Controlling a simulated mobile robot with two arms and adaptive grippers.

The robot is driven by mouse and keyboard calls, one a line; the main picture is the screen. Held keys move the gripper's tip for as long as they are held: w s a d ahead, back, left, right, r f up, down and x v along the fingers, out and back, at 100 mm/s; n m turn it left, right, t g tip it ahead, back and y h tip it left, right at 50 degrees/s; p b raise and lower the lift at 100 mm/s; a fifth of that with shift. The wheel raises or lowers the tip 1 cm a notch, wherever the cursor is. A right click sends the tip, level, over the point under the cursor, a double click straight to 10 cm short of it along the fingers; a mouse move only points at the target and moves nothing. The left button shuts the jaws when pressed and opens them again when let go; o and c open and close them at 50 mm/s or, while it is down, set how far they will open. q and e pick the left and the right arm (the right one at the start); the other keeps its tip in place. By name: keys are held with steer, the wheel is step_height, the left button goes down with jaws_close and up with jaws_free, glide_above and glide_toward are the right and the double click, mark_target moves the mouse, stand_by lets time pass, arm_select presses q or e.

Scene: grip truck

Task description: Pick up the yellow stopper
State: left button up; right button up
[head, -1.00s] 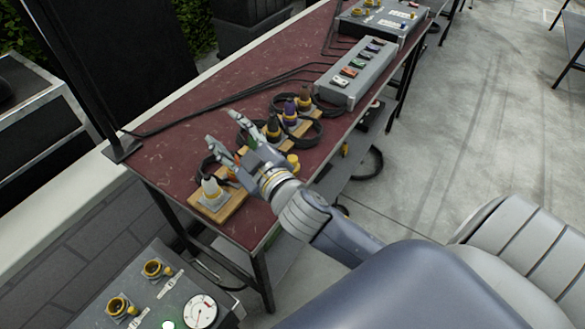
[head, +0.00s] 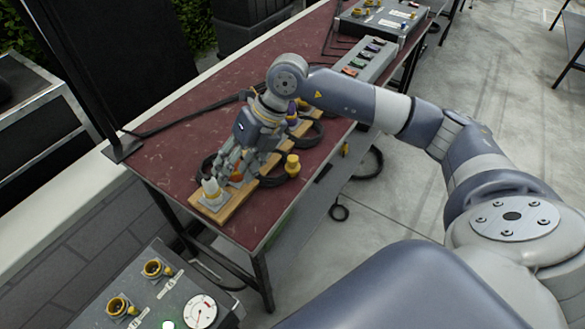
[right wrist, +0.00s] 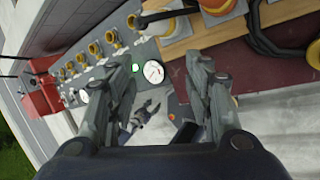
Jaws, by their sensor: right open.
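The yellow stopper (head: 292,165) stands upright at the front edge of the table, beside the wooden board (head: 240,196). My right gripper (head: 222,178) is over the near end of that board, to the left of the stopper and apart from it. It points down, close to the white plug (head: 212,190) and the orange plug (head: 237,176). In the right wrist view its two fingers (right wrist: 163,100) are spread with nothing between them. A small dark forked shape (right wrist: 150,113) there may be my left gripper.
Dark and purple plugs with black cables stand farther along the board, partly behind my right arm. A grey box with coloured sockets (head: 368,60) is farther back on the red table (head: 180,150). A grey console (head: 180,290) with yellow sockets and a gauge stands at the lower left.

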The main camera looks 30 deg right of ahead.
steer(key=w+d+r+m+h, duration=0.15)
steer(key=d+h, duration=0.45)
steer(key=d, duration=0.9)
steer(key=p, duration=0.1)
glide_above(293, 158)
steer(key=shift+m, duration=0.45)
steer(key=f, duration=0.4)
steer(key=shift+s+f, duration=0.3)
steer(key=shift+s, duration=0.1)
steer(key=shift+f, duration=0.4)
steer(key=shift+w+f+p, duration=0.15)
steer(key=shift+f+p, duration=0.4)
steer(key=f, duration=0.1)
steer(key=f+p, duration=0.1)
steer(key=f, duration=0.1)
steer(key=shift+w+f, duration=0.25)
steer(key=shift+w, duration=0.05)
steer(key=shift+f, duration=0.45)
steer(key=shift+c, duration=0.4)
jaws_close()
